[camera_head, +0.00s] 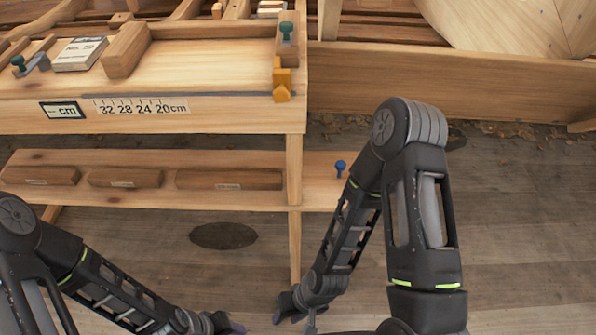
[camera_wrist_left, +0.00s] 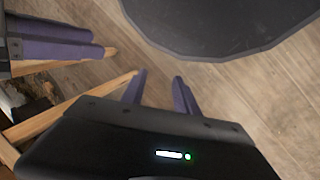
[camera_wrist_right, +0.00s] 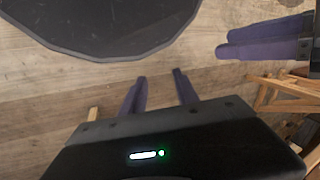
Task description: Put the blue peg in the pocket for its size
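A small blue peg (camera_head: 340,167) stands upright at the right end of the lower shelf (camera_head: 320,190), just right of the bench leg. No pocket for it can be made out in these views. My right gripper (camera_head: 292,306) hangs low in front of the bench, below the shelf and well away from the peg. In the right wrist view its fingers (camera_wrist_right: 160,92) are apart with only floor between them. My left gripper (camera_head: 222,322) is low at the bottom of the head view. In the left wrist view its fingers (camera_wrist_left: 161,92) are apart and empty.
The bench top (camera_head: 200,70) carries wooden blocks (camera_head: 125,50), a labelled box (camera_head: 80,53), green-handled clamps (camera_head: 286,35) and an orange stop (camera_head: 281,82). Several brown blocks (camera_head: 229,180) lie on the lower shelf. The plank floor (camera_head: 520,210) to the right is clear.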

